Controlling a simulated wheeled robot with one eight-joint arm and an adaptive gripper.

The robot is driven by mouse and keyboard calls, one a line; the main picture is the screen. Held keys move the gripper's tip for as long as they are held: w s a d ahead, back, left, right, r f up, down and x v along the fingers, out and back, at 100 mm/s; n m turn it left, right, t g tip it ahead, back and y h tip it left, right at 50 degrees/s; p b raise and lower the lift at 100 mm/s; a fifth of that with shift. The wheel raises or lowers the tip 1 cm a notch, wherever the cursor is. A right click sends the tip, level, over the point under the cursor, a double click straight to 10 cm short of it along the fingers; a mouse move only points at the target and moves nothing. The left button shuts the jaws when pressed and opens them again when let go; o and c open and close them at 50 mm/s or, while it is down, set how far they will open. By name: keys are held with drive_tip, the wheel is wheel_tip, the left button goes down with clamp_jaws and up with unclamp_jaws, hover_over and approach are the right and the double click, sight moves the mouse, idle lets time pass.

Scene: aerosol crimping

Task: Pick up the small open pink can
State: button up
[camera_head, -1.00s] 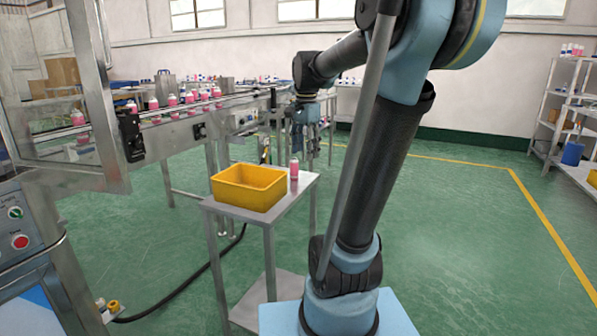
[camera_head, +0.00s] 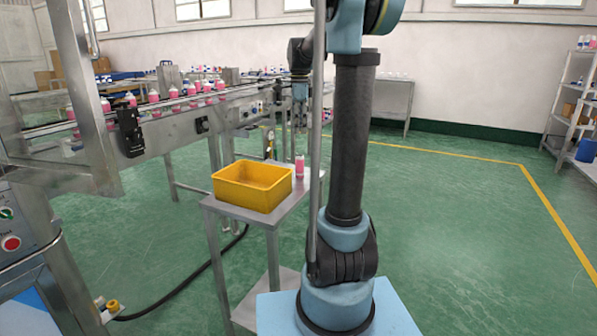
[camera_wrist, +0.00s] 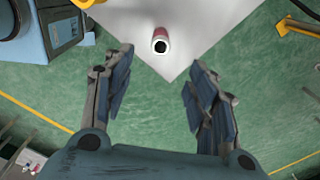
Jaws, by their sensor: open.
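The small pink can (camera_head: 299,167) stands upright on the small metal table, just right of the yellow bin. In the wrist view the can (camera_wrist: 160,42) is seen from above with a dark open top, near the table corner. My gripper (camera_wrist: 156,84) is open and empty. Its fingers are spread, with the can ahead of and between their lines, apart from both fingertips.
The yellow bin (camera_head: 252,206) takes up much of the table top (camera_head: 296,203) beside the can. A conveyor (camera_head: 180,115) with several pink cans runs behind at the left. The green floor at the right is clear.

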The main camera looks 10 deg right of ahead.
sight(300, 156)
wheel_tip(300, 156, down, 8)
drive_tip(key=shift+d+r, duration=0.1)
drive_tip(key=shift+w+f, duration=0.15)
drive_tip(key=shift+f, duration=2.5)
drive_tip(key=c, duration=1)
